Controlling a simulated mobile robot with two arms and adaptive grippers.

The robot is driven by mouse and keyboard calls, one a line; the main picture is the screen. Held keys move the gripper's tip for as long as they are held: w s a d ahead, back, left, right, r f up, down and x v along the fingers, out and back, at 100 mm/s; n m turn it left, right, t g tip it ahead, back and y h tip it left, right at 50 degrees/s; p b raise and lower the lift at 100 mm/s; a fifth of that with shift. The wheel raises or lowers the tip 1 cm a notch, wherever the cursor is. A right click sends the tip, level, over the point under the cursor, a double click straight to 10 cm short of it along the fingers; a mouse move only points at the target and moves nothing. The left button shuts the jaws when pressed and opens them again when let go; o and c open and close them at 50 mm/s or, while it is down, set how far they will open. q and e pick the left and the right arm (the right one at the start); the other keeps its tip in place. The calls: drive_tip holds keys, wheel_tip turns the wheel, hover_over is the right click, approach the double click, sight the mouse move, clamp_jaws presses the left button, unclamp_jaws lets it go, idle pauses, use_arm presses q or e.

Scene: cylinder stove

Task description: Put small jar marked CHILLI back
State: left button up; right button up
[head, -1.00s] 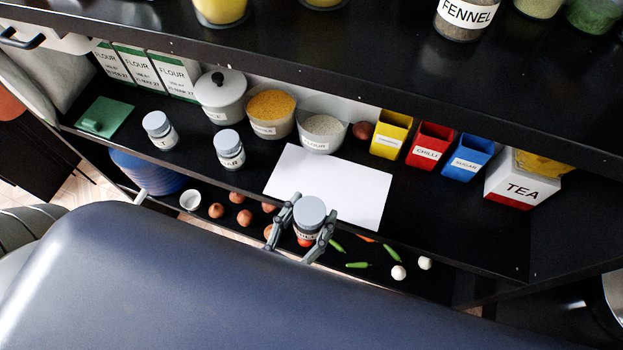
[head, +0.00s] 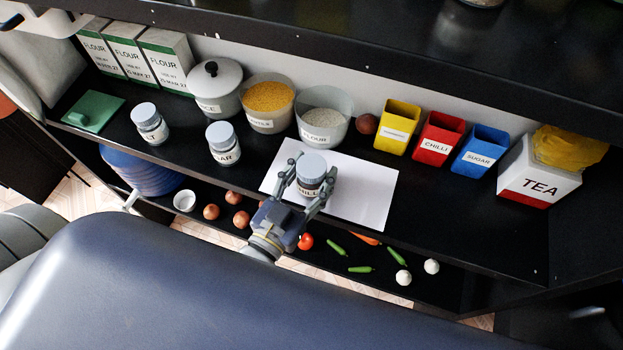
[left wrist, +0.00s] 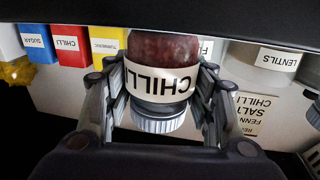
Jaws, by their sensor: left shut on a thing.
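The small jar marked CHILLI (head: 312,173) has a grey lid and a white label. My left gripper (head: 308,187) is shut around it and holds it over the white sheet on the shelf; I cannot tell if the jar touches the sheet. In the left wrist view the jar (left wrist: 160,75) shows dark red contents, with the fingers on both sides of it. It appears upside down there, lid toward the bottom. A red box labelled CHILLI (head: 437,140) stands at the back, between a yellow box (head: 397,126) and a blue SUGAR box (head: 480,151). My right gripper is not in view.
Two similar jars (head: 149,124) (head: 223,144) stand to the left. Bowls of lentils (head: 266,103) and flour (head: 322,118) stand behind. An upper shelf (head: 400,50) overhangs. Vegetables lie below.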

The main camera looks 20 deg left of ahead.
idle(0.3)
use_arm(q)
drive_tip(key=o, duration=1)
drive_tip(key=shift+f, duration=0.1)
drive_tip(key=shift+s, duration=0.15)
drive_tip(key=s+b, duration=0.1)
drive_tip(key=s, duration=0.3)
drive_tip(key=s+a+b, duration=0.1)
drive_tip(key=s, duration=0.2)
drive_tip(key=s+a+b, duration=0.1)
drive_tip(key=s, duration=0.3)
drive_tip(key=shift+s+a, duration=0.15)
drive_tip(key=shift+s, duration=0.15)
